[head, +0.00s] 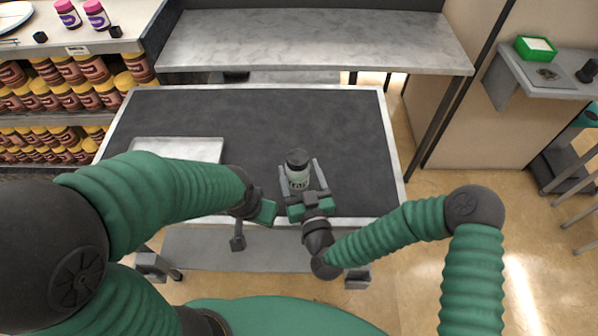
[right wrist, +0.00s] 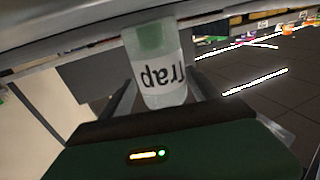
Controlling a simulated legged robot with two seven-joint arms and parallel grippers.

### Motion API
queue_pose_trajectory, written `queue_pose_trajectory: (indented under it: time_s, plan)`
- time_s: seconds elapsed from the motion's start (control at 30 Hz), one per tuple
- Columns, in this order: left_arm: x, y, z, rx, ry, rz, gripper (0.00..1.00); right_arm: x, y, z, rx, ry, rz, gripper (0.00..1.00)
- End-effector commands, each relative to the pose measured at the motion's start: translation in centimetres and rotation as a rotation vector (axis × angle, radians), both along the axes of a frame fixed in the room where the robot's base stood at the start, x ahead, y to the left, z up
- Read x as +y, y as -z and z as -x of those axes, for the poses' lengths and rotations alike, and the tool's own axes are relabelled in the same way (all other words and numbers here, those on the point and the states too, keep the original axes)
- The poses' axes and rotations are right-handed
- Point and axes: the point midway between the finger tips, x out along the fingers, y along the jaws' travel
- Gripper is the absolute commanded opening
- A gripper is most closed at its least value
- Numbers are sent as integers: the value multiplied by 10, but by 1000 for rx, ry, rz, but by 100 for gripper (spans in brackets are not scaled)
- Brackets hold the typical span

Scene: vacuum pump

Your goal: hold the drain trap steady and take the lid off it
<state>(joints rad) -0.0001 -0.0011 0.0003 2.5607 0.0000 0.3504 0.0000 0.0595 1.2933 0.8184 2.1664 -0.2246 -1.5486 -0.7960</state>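The drain trap (head: 298,178) is a small pale jar with a printed label and a dark lid (head: 297,157) on top. It stands upright on the dark table near its front edge. My right gripper (head: 298,165) is open, with one finger on each side of the trap. In the right wrist view the trap (right wrist: 162,75) appears upside down between the fingers, with small gaps seeming to show beside it; its lid cannot be made out there. My left gripper (head: 264,212) is to the left of the trap, apart from it, at the table's front edge. Its fingers are not clear.
A pale tray (head: 178,150) lies on the table's left side, partly behind my left arm. The dark tabletop (head: 240,115) beyond the trap is clear. A grey counter (head: 310,40) stands behind. Shelves of jars are on the left, and a green box (head: 536,48) sits on the right shelf.

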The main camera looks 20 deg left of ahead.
Motion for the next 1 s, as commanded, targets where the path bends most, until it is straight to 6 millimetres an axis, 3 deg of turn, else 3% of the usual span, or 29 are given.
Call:
queue_pose_trajectory:
  time_s: [0.03, 0.5, 0.77, 1.0]
  plan:
    - [0, 0, 0, 0, 0, 0, 36, 2, 1, -1, 0, 0, 1, 63]
    - [0, 0, 0, 0, -1, 0, 36, 2, 1, 0, 2, -2, 1, 5]
    - [0, -1, 0, 0, 0, 0, 36, 2, -1, -1, 0, -1, 1, 5]
    - [0, -14, 0, 0, 0, 0, 36, 2, -18, -11, -3, -1, 1, 5]
